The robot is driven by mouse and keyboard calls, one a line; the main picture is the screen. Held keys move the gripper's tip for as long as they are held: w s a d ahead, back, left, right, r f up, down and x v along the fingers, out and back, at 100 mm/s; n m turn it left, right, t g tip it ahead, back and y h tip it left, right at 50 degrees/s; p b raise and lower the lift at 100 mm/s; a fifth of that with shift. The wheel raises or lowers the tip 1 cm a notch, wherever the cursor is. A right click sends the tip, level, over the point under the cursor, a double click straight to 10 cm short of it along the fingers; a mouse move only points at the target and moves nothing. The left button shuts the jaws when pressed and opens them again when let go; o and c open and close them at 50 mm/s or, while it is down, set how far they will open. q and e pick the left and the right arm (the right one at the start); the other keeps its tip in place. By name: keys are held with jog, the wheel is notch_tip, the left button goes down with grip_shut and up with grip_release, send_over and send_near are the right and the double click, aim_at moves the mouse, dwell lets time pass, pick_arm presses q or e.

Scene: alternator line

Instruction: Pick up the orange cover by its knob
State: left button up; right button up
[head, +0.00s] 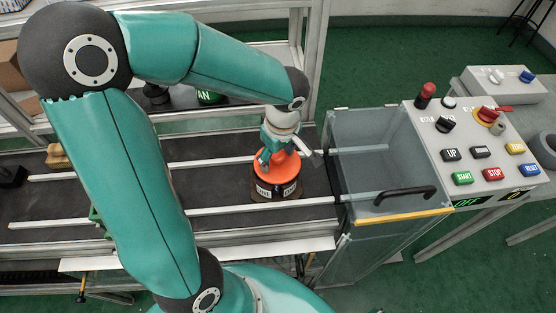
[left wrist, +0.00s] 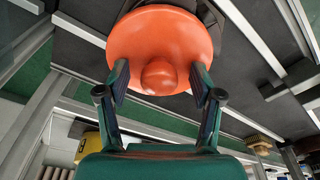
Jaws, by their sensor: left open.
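The orange cover (head: 281,169) sits on a dark round body (head: 277,188) with white labels, on the dark line surface. In the left wrist view the cover (left wrist: 137,38) is a round orange disc with a rounded knob (left wrist: 159,75) facing the camera. My left gripper (head: 271,155) is directly above the cover in the head view. In the left wrist view its open fingers (left wrist: 158,82) stand on either side of the knob, with gaps between them and the knob. Whether the fingertips touch the disc cannot be told. My right gripper is not in view.
A clear guarded box with a black handle (head: 405,194) stands just right of the cover. Beyond it is a control panel (head: 475,140) with several buttons. Metal rails run along the dark line surface. A yellowish block (head: 58,156) lies at the left.

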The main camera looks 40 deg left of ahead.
pick_arm(q)
jog(key=shift+c, duration=0.3)
grip_shut()
